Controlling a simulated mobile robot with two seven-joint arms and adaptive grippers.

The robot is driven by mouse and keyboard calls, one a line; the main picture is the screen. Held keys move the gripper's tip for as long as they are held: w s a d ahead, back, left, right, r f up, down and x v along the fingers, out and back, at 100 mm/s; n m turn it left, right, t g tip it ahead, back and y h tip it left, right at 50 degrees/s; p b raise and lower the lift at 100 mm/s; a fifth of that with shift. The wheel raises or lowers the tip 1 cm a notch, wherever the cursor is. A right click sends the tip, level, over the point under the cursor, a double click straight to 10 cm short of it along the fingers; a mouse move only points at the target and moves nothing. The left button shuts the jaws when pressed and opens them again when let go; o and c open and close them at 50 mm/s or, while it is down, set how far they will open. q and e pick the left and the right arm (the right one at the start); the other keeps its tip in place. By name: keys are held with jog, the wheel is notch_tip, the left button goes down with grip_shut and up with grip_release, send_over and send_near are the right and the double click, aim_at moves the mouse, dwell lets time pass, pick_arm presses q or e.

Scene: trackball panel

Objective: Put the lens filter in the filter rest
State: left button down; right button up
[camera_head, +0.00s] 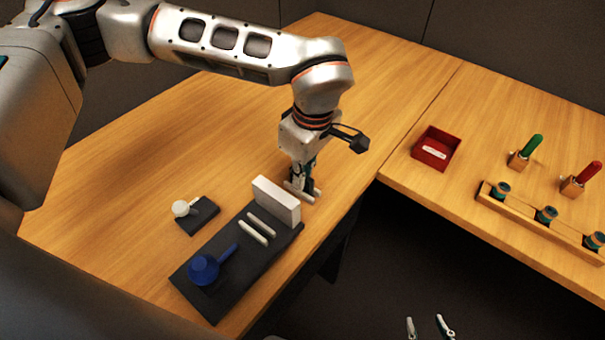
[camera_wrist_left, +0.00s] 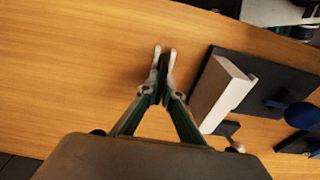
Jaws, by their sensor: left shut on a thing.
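My left gripper (camera_head: 303,190) is low over the wooden table, just beyond the white block at the far end of a dark board. In the left wrist view its fingertips (camera_wrist_left: 164,62) are closed on a thin dark piece (camera_wrist_left: 162,80), seen edge-on, likely the lens filter. In the head view that piece is mostly hidden by the fingers. Two pale parallel bars (camera_head: 253,232) lie on the dark board (camera_head: 208,300), likely the filter rest; the wrist view does not show them clearly. My right gripper (camera_head: 428,327) is at the bottom edge, fingers apart and empty.
The white block (camera_head: 277,203) stands upright between my left gripper and the bars; it also shows in the wrist view (camera_wrist_left: 220,92). A blue round-headed handle (camera_head: 205,268) lies on the board. A small dark pad (camera_head: 197,217) carries a white knob. A red tray (camera_head: 436,148) sits right.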

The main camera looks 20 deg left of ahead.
aim_at(308, 178)
pick_arm(q)
jog(key=shift+r, duration=0.1)
jog(key=c, duration=2.2)
grip_release()
jog(key=shift+c, duration=0.2)
notch_tip(308, 178, up, 12)
jog(key=d+p, duration=0.1)
jog(key=shift+s+d, duration=0.2)
jog(key=shift+s, duration=0.05)
